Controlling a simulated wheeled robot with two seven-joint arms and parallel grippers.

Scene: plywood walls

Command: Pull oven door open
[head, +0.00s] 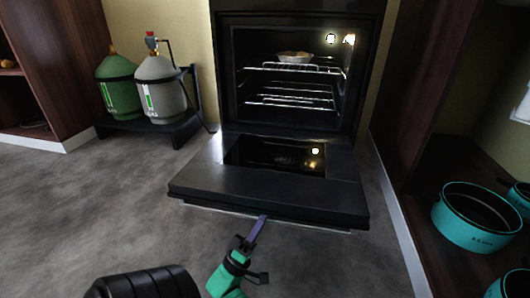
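The oven (222,75) stands against the back wall. Its black door (262,192) is folded down and lies about flat in front of the lit cavity. My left gripper (259,222), teal with a purple finger, is at the near edge of the door, slightly left of its middle. The fingertip meets or overlaps the door's front edge; I cannot tell whether it touches. Only one finger shows clearly, so the gap between the fingers is hidden. The door handle is not clearly visible. My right gripper is not in view.
Wire racks (290,101) and a dish of food (295,57) are inside the oven. A green gas cylinder (118,97) and a grey one (160,98) stand on a low black stand at left. Teal pots (475,237) sit in the right cabinet. The grey floor at left is clear.

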